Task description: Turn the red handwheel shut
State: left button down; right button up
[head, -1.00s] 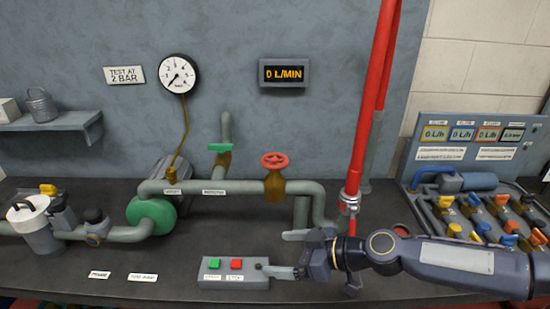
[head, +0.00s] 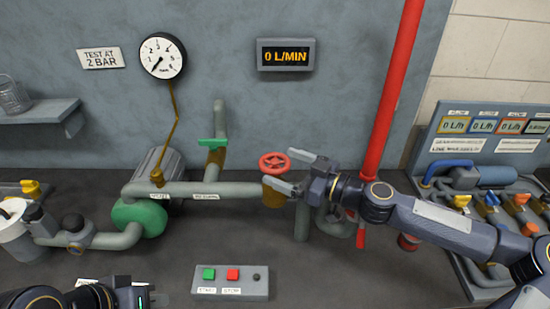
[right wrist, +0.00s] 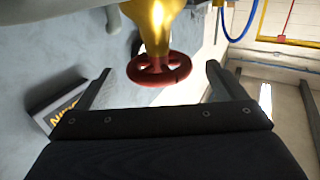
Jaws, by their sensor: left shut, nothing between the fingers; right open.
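The red handwheel (head: 273,162) sits on top of a brass valve body (head: 273,196) on the grey pipe in the head view. My right gripper (head: 290,172) is open beside the wheel, its fingers pointing left toward it. In the right wrist view the red handwheel (right wrist: 158,68) shows between the two spread fingers (right wrist: 155,90), with the brass body behind it. I cannot tell whether a finger touches the rim. My left gripper (head: 143,296) is at the bottom left edge, shut and empty, partly cut off by the frame.
A green lever valve (head: 212,143) stands left of the wheel. A button box (head: 230,282) lies on the bench in front. A red vertical pipe (head: 392,95) rises close to my right arm. The display (head: 286,55) reads 0 L/MIN. A gauge (head: 162,56) hangs on the wall.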

aim_at(261, 158)
jog(key=shift+p+x, duration=0.35)
jog(key=shift+x, duration=1.4)
jog(key=shift+f, duration=0.1)
jog(key=shift+c, duration=0.3)
jog(key=c, duration=0.9)
